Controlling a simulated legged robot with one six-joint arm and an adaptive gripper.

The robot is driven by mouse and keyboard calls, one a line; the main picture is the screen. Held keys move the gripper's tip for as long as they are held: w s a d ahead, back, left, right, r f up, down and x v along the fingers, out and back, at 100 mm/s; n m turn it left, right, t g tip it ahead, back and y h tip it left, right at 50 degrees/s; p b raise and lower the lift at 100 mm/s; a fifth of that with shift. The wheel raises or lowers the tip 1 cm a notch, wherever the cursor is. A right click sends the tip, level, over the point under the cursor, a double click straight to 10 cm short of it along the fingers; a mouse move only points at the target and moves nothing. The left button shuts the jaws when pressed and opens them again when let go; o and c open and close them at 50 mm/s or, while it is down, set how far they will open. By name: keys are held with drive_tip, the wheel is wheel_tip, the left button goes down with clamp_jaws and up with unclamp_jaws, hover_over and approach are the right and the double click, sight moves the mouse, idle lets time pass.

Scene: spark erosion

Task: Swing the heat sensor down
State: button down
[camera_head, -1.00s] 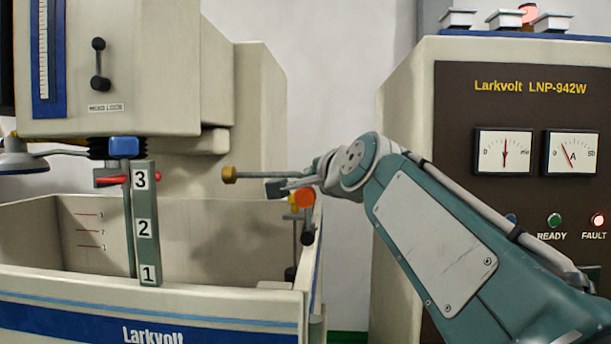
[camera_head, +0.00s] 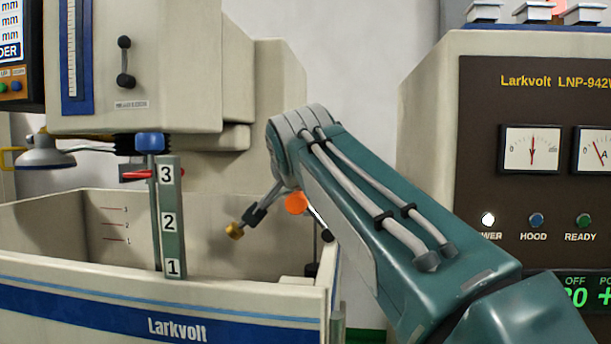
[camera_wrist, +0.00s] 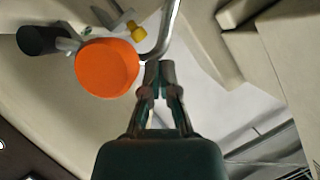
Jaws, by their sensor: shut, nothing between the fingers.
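In the wrist view the orange knob (camera_wrist: 107,68) is large, beside a bent grey rod (camera_wrist: 163,38). My gripper (camera_wrist: 158,72) is shut and empty, its tips close to the rod and knob; contact is unclear. In the head view my arm largely hides it.
The beige tank (camera_head: 60,270) stands below, with a numbered post (camera_head: 170,220) on its front wall. The machine head (camera_head: 150,75) is above left. A control cabinet (camera_head: 480,130) stands to the right. The tank's interior has open room left of the sensor.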

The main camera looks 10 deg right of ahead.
drive_tip(key=w+a+f+n+g+h, duration=0.1)
drive_tip(key=a+f+n+h, duration=0.3)
drive_tip(key=f, duration=0.4)
drive_tip(key=shift+w+a+f+n+g+h, duration=0.3)
drive_tip(key=shift+a+f+n+g, duration=0.1)
drive_tip(key=shift+n, duration=0.3)
idle(0.3)
wheel_tip(320, 180, up, 10)
idle(0.7)
drive_tip(key=shift+s, duration=0.1)
